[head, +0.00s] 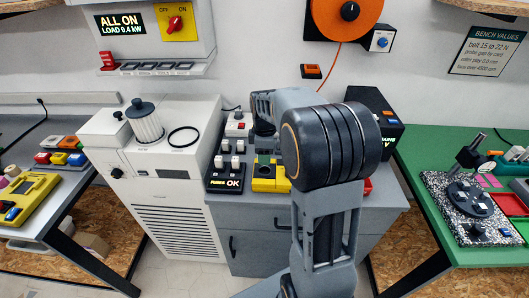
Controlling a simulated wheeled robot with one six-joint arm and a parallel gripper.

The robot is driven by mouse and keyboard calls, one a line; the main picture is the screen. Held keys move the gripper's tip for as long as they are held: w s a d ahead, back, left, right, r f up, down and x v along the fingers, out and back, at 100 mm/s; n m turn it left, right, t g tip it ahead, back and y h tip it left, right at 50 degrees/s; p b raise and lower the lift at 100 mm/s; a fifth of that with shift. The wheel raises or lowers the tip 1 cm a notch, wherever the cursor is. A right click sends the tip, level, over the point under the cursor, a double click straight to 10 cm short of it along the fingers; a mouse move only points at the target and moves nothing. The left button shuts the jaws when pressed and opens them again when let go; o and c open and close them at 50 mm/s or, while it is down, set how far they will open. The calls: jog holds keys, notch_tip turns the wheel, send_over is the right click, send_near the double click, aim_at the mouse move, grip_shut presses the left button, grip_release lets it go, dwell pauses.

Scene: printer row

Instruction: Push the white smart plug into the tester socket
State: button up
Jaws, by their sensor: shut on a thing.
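My gripper (265,148) points down over the grey cabinet top, seen small and partly covered by my own arm. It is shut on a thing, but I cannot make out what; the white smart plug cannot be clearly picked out. A yellow unit (265,183) with a dark and green top sits just below and in front of the gripper. It may be the tester, but its socket cannot be made out. I cannot tell whether the held thing touches it.
A black panel reading OK (231,177) with several white blocks stands left of the yellow unit. A small white box with a red button (238,126) is behind. A black device (378,115) stands at right rear. A white cabinet machine (160,185) adjoins on the left.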

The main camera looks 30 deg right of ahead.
jog(key=shift+f+b, duration=1.6)
jog(key=shift+f, duration=0.65)
jog(key=shift+d+p, duration=0.1)
jog(key=shift+p, duration=0.2)
dwell(0.4)
jog(key=shift+f+b, duration=0.45)
jog(key=shift+f, duration=0.15)
dwell(0.4)
jog(key=o, duration=0.9)
jog(key=shift+o, duration=0.2)
notch_tip(320, 180, up, 14)
jog(key=shift+f+p, duration=0.1)
jog(key=shift+p, duration=0.35)
